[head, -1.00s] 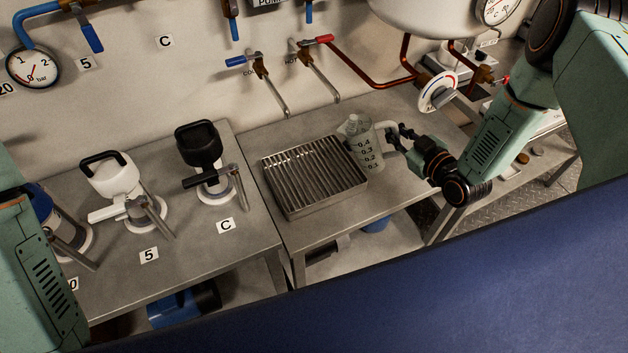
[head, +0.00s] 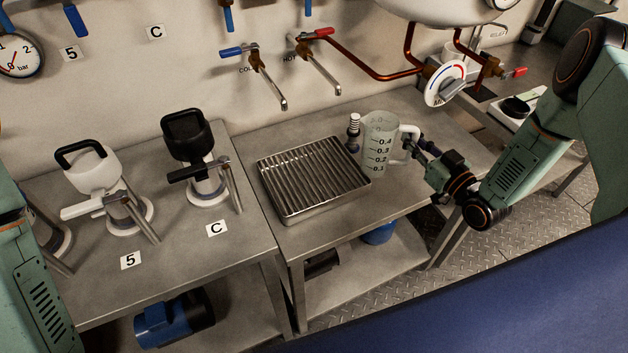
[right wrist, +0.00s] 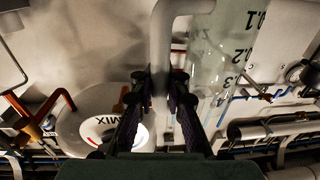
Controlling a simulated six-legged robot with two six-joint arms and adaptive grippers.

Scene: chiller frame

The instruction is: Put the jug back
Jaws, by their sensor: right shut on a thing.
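The jug (head: 380,150) is a clear measuring jug with black marks from 0.1 upward and a pale handle on its right. It stands upright just right of the ribbed drip tray (head: 285,210). I cannot tell whether its base touches the bench. My right gripper (head: 413,147) comes from the right and is shut on the jug's handle. In the right wrist view the handle (right wrist: 160,45) lies between my fingers (right wrist: 160,90), with the clear jug wall (right wrist: 228,45) to its right. My left arm shows at the left edge; its gripper is out of view.
A small ribbed fitting (head: 354,132) stands close to the jug's left. The MIX dial (head: 446,84) hangs behind. Two lidded vessels (head: 95,175) (head: 190,145) stand on the left bench.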

